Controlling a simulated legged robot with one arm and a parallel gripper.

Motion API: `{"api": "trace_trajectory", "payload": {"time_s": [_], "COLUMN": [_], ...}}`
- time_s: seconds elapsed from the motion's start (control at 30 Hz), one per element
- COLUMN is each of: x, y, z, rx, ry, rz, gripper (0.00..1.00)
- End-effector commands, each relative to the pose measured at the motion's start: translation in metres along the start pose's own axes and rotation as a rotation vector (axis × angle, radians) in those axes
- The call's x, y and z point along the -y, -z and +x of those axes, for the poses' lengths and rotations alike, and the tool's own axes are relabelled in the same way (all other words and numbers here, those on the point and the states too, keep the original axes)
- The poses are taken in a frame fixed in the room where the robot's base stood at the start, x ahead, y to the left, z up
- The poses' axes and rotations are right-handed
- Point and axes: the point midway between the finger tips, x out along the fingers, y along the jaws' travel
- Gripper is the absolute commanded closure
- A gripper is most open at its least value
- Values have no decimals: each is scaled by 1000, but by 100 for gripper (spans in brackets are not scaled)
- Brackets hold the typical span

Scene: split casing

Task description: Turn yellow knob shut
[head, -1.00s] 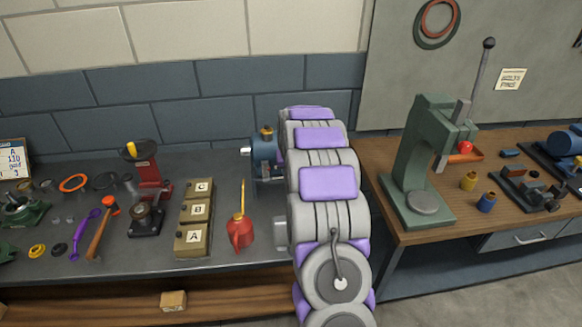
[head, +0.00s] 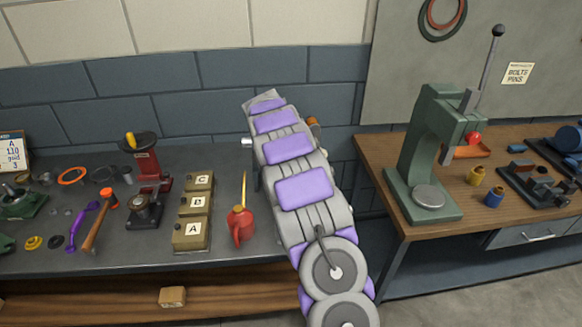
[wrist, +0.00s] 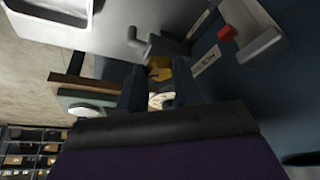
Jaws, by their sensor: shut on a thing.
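In the wrist view the yellow knob (wrist: 158,69) sits between the two dark fingers of my gripper (wrist: 159,87), and the fingers are shut on it. The fingers partly cover the knob, so its turned angle is hard to read. In the head view my arm covers most of the blue casing, and my gripper is hidden behind the arm. A silver stub (head: 247,142) of the casing shows left of the arm. A small orange-brown part (head: 313,124) shows right of it; I cannot tell what it is.
In the wrist view a bent silver lever (wrist: 137,42) and a red button (wrist: 227,33) are close to my fingers. A red oil can (head: 240,225) and boxes lettered A, B and C (head: 192,236) stand left of my arm. A green press (head: 425,150) stands on the right bench.

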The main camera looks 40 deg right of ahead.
Motion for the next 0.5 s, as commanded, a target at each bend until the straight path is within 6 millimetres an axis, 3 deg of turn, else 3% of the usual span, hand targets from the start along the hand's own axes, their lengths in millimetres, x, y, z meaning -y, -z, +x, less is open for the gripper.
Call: {"api": "trace_trajectory", "payload": {"time_s": [0.5], "x": [4], "y": [-1], "z": [0], "rx": [1], "ry": [-84], "rz": [210], "gripper": [97]}}
